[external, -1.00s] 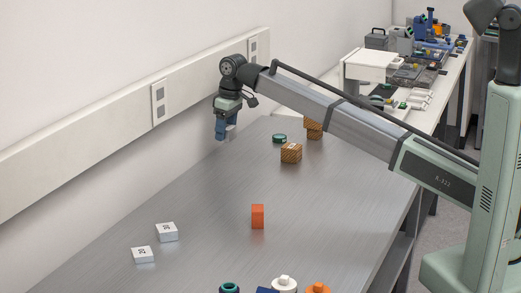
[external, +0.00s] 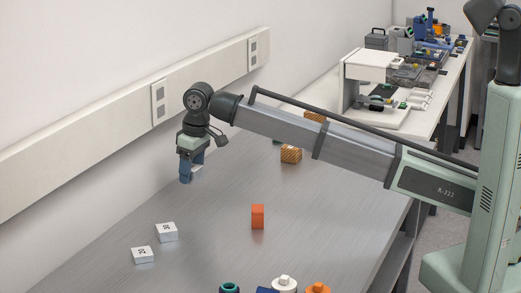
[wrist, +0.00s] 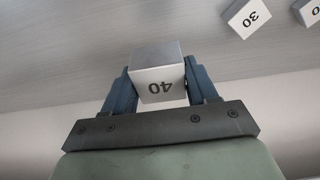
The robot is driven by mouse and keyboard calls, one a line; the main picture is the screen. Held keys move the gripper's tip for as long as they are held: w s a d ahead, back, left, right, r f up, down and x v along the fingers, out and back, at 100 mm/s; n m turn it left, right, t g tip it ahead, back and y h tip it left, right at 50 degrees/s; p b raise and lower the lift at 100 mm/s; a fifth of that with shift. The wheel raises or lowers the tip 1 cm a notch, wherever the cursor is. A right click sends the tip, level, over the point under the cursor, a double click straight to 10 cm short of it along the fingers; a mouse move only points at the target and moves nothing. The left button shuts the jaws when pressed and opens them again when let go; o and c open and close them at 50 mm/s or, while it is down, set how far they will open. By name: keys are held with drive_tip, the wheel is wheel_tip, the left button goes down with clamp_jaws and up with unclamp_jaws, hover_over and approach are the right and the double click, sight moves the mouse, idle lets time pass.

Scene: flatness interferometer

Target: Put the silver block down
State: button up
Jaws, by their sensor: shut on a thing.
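My gripper (wrist: 160,92) is shut on a silver block (wrist: 158,55) marked 40, with one blue finger on each side of it. In the external view my gripper (external: 187,178) hangs above the left part of the metal table, and the block is a small pale patch (external: 197,172) partly hidden by the fingers. A silver block marked 30 (external: 167,232) lies on the table in front of and below the gripper. It also shows in the wrist view (wrist: 245,18). Another silver block marked 20 (external: 143,255) sits beside it.
An orange block (external: 258,217) stands mid-table. Wood-patterned blocks (external: 291,156) stand further back, partly behind my arm. A wall rail (external: 110,125) runs along the left. The table between gripper and orange block is clear.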

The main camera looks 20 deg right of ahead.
sight(192, 214)
wheel_tip(192, 214, down, 10)
drive_tip(key=shift+r, duration=0.1)
idle(0.4)
drive_tip(key=shift+s, duration=0.1)
drive_tip(key=o, duration=1.2)
drive_tip(key=shift+o, duration=0.2)
drive_tip(key=r, duration=0.8)
drive_tip(key=s+d+r, duration=0.1)
drive_tip(key=r, duration=0.3)
drive_tip(key=shift+s+d, duration=0.1)
